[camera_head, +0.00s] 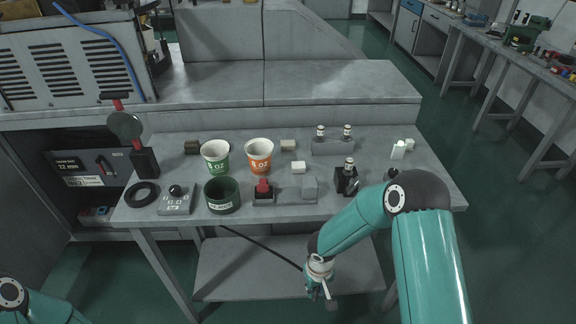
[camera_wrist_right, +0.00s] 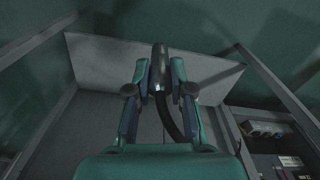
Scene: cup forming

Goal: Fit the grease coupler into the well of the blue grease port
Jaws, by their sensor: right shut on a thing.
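My right gripper (camera_head: 320,292) is low in front of the bench, over its lower shelf. In the right wrist view its fingers (camera_wrist_right: 159,78) are shut on a dark, rounded coupler (camera_wrist_right: 159,57). A black hose (camera_wrist_right: 168,118) runs from the coupler back between the fingers. In the head view the hose (camera_head: 262,246) slants from under the bench top down to my right gripper. The coupler itself is too small to make out there. I cannot make out the blue grease port in either view. Only part of my left arm shows at the lower left; its gripper is out of frame.
The bench top (camera_head: 240,209) carries a green paper cup (camera_head: 215,157), an orange cup (camera_head: 260,156), a dark green pot (camera_head: 222,196), a black ring (camera_head: 141,194) and small blocks. The lower shelf (camera_head: 245,285) looks bare. A bench leg (camera_head: 170,265) stands left of the hose.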

